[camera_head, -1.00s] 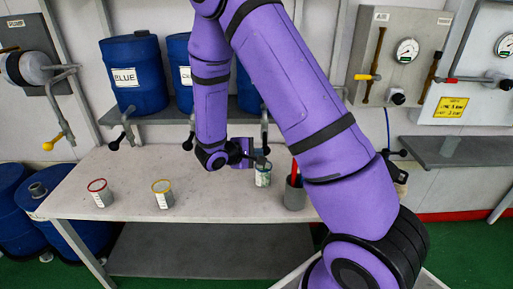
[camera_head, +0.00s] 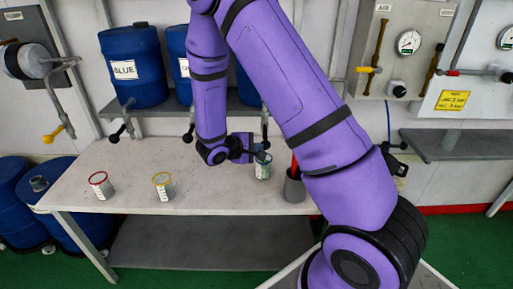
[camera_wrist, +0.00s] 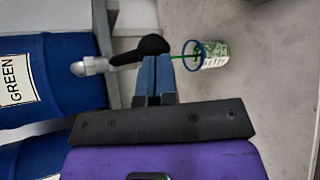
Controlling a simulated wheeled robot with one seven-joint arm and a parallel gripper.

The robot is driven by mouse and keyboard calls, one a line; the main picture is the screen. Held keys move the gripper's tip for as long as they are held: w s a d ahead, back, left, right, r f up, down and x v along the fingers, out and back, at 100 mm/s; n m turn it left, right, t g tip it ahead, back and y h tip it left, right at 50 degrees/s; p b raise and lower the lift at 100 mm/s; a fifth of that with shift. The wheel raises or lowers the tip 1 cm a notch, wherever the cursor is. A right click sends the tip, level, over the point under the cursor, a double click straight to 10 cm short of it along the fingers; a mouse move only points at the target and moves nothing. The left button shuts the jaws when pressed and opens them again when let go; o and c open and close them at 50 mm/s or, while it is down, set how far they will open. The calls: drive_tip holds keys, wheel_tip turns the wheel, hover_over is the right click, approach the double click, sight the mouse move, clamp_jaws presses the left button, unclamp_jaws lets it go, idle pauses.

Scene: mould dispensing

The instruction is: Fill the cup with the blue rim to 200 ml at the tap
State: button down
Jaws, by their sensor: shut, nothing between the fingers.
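The cup with the blue rim (camera_head: 263,168) stands on the bench below a tap, partly hidden by my gripper. In the wrist view the cup (camera_wrist: 214,56) shows its blue rim and green in it, and a thin green stream runs to its mouth. My gripper (camera_wrist: 157,58) is shut and empty. Its blue fingertips are at the black handle knob (camera_wrist: 152,46) of the tap under the barrel labelled GREEN (camera_wrist: 40,80); whether they touch it I cannot tell. In the head view my gripper (camera_head: 256,154) is just above the cup. The fill level is not readable.
A red-rimmed cup (camera_head: 101,187) and a yellow-rimmed cup (camera_head: 163,188) stand to the left on the bench (camera_head: 130,160). A grey holder (camera_head: 294,188) with a red item stands just right of the blue-rimmed cup. Blue barrels (camera_head: 133,68) sit on the shelf behind.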

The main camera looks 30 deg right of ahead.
drive_tip(key=shift+r, duration=0.9)
drive_tip(key=shift+a+r, duration=0.2)
drive_tip(key=shift+a, duration=0.15)
drive_tip(key=v, duration=1.3)
drive_tip(key=shift+a+r, duration=0.1)
drive_tip(key=shift+r, duration=0.05)
idle(0.4)
